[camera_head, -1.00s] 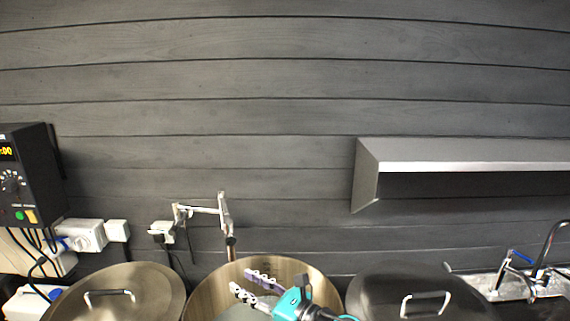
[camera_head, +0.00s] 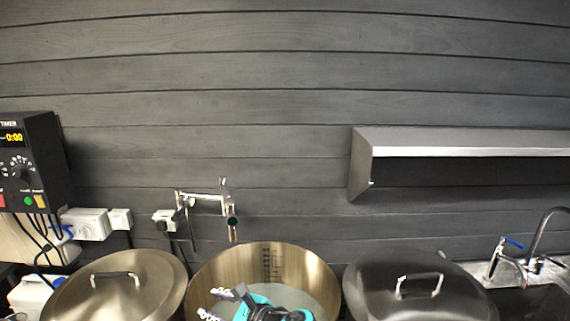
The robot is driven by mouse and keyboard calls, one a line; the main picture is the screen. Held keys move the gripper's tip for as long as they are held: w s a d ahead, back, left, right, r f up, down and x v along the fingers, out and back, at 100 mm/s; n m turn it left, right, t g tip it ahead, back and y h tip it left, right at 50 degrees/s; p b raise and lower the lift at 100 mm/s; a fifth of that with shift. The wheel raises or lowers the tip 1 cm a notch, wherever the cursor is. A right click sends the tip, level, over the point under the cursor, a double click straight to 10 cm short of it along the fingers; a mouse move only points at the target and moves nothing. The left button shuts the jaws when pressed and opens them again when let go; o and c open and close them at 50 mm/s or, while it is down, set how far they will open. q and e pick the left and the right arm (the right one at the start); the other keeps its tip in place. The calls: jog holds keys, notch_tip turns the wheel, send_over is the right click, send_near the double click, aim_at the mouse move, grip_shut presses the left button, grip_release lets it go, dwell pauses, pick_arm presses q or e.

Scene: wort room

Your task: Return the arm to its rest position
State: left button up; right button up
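My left gripper (camera_head: 215,305) shows at the bottom of the head view, in front of the open steel pot (camera_head: 310,262). Its two pale fingers point left and stand apart, with nothing visible between them. Its teal and black body covers part of the pot's opening. The lowest part of the arm is cut off by the picture's bottom edge. My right gripper is not in view. The pot is uncovered, with a marked scale on its inner wall and a greyish surface inside.
A lidded steel pot (camera_head: 125,290) stands left and a dark lidded pot (camera_head: 395,280) right. A timer box (camera_head: 30,165) hangs at far left. A shelf (camera_head: 460,151) and a sink tap (camera_head: 540,235) are at right.

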pick_arm(q)
jog(key=s+a+f+n+g+h+b, duration=0.1)
jog(key=s+a+f+n+h+b, duration=0.25)
jog(key=f, duration=0.25)
jog(key=s+a+f+n+g+h+b, duration=0.1)
jog(key=s+a+f+n+h+b, duration=0.1)
jog(key=s+f+n, duration=0.4)
jog(key=s+d+f+n+h+b, duration=0.2)
jog(key=s+f+n+h+b, duration=0.1)
jog(key=f+n, duration=0.2)
jog(key=s+d+f+n+t+h+b, duration=0.1)
jog(key=s+d+f+n+h+b, duration=0.1)
jog(key=f+n, duration=0.3)
jog(key=shift+s+f+n+h+b, duration=0.25)
jog(key=shift+s+n+h+b, duration=0.35)
jog(key=shift+s, duration=0.2)
